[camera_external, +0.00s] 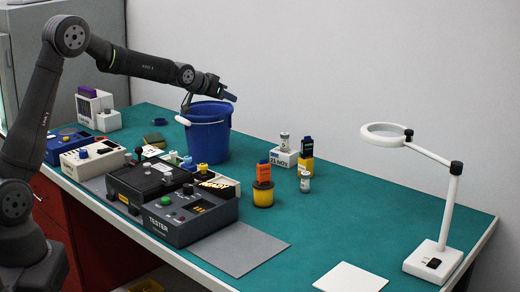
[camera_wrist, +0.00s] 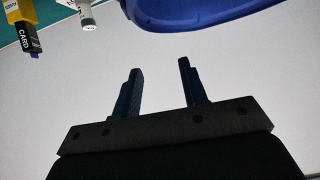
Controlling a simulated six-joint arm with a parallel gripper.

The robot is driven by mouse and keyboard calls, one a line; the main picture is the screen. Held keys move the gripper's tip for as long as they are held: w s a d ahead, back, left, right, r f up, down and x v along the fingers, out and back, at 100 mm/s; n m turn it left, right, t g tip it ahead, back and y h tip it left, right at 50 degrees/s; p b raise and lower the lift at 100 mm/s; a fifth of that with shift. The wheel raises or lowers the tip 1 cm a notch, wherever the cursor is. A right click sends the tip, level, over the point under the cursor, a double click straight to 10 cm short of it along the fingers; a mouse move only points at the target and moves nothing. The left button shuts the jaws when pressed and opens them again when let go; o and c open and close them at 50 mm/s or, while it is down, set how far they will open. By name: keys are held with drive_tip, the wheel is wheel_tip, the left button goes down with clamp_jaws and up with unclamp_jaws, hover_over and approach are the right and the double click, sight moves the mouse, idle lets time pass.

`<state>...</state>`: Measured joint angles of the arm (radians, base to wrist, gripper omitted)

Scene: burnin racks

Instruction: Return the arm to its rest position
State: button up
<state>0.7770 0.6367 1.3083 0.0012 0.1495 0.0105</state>
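My gripper (camera_external: 208,98) is at the end of my arm, which reaches in from the left, and it is over or beside the blue bucket (camera_external: 208,140) near the back of the bench. In the wrist view my gripper (camera_wrist: 160,88) has its two dark blue fingers spread apart with nothing between them. The rim of the blue bucket (camera_wrist: 200,14) shows at the top of the wrist view.
A tester (camera_external: 190,212) and other boxes stand along the bench's front left. An orange-topped block on a yellow pot (camera_external: 263,192), small cylinders and a white stand (camera_external: 284,158) are at mid-bench. A white ring lamp (camera_external: 450,205) stands at right. Green bench surface (camera_external: 360,215) is clear between.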

drive_tip(key=shift+w+a+t, duration=0.15)
drive_tip(key=shift+w+a, duration=0.25)
drive_tip(key=shift+a, duration=0.4)
drive_tip(key=shift+w+a+t, duration=0.15)
drive_tip(key=shift+w+a, duration=0.2)
drive_tip(key=shift+a, duration=0.4)
drive_tip(key=s+d+m+g+h, duration=0.1)
drive_tip(key=s+d, duration=0.4)
drive_tip(key=d, duration=0.4)
drive_tip(key=s+d+m+g, duration=0.1)
drive_tip(key=s+d, duration=0.5)
drive_tip(key=d, duration=0.3)
drive_tip(key=shift+s+f+h, duration=0.25)
drive_tip(key=shift+f+h, duration=0.05)
drive_tip(key=shift+h, duration=0.1)
drive_tip(key=shift+w+a, duration=0.1)
